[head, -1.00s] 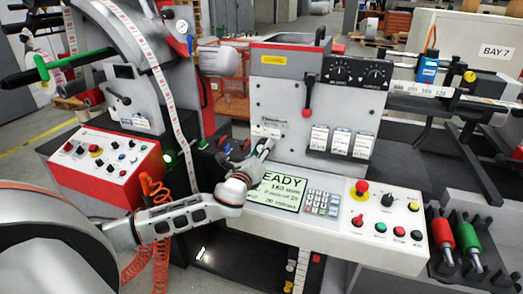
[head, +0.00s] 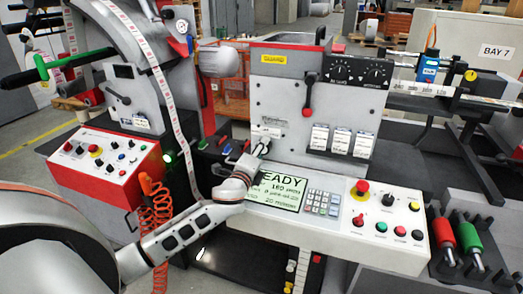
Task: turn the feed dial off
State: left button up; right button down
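My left gripper (head: 260,149) reaches in from the left. Its fingertips are at the lower left of the grey machine face, just below a small printed label plate (head: 267,131). The fingers look close together, but whether they are shut on anything is too small to tell. No dial shows clearly at the fingertips; the hand covers that spot. Two black dials sit on the upper black panel, a left one (head: 340,72) and a right one (head: 377,76); their lettering is unreadable. A black knob (head: 387,200) stands on the lower console. My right gripper is out of view.
The sloped console (head: 330,228) has a lit display (head: 277,191), a keypad (head: 322,203), a red mushroom button (head: 360,188) and coloured buttons. A red-knobbed lever (head: 308,105) and hanging cards (head: 341,141) are right of my gripper. A red-fronted control box (head: 110,163) stands left.

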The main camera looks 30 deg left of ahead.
pick_arm(q)
jog(key=shift+n, duration=0.6)
jog(key=o, duration=1.1)
jog(key=v, duration=1.2)
jog(key=shift+a, duration=0.1)
jog(key=shift+s+f, duration=0.1)
jog(key=shift+s, duration=0.05)
